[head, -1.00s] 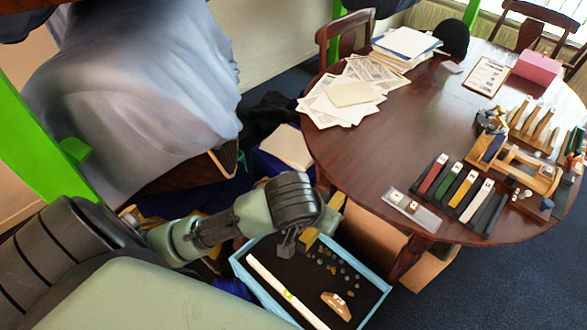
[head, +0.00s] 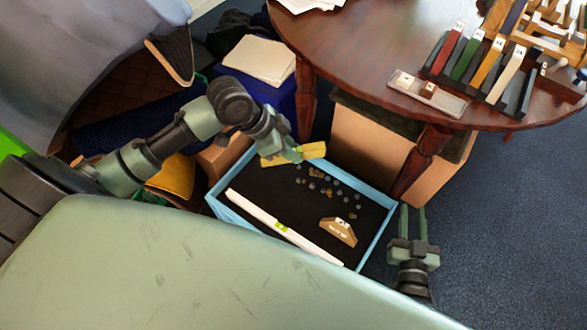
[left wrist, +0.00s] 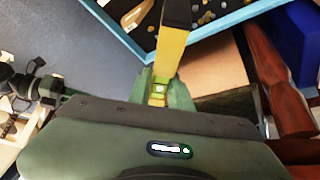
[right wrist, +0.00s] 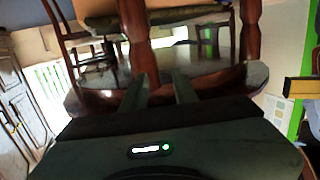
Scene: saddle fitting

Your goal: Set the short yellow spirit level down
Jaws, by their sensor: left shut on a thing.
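The short yellow spirit level (head: 313,150) is in my left gripper (head: 293,153). In the head view it lies across the far rim of the blue-edged tray (head: 375,232); its height above the tray is hard to tell. In the left wrist view the level (left wrist: 171,50) runs away from between the fingertips (left wrist: 159,88), its far end against the dark tray floor. My right gripper (head: 407,222) is open and empty, right of the tray; in the right wrist view its fingers (right wrist: 160,92) stand apart.
The tray holds a long white level (head: 270,222), a wooden piece (head: 338,231) and several small coin-like discs (head: 325,190). A round wooden table (head: 370,50) with coloured bars stands behind. A cardboard box (head: 365,145) stands under it. Dark tray floor is bare between the discs and white level.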

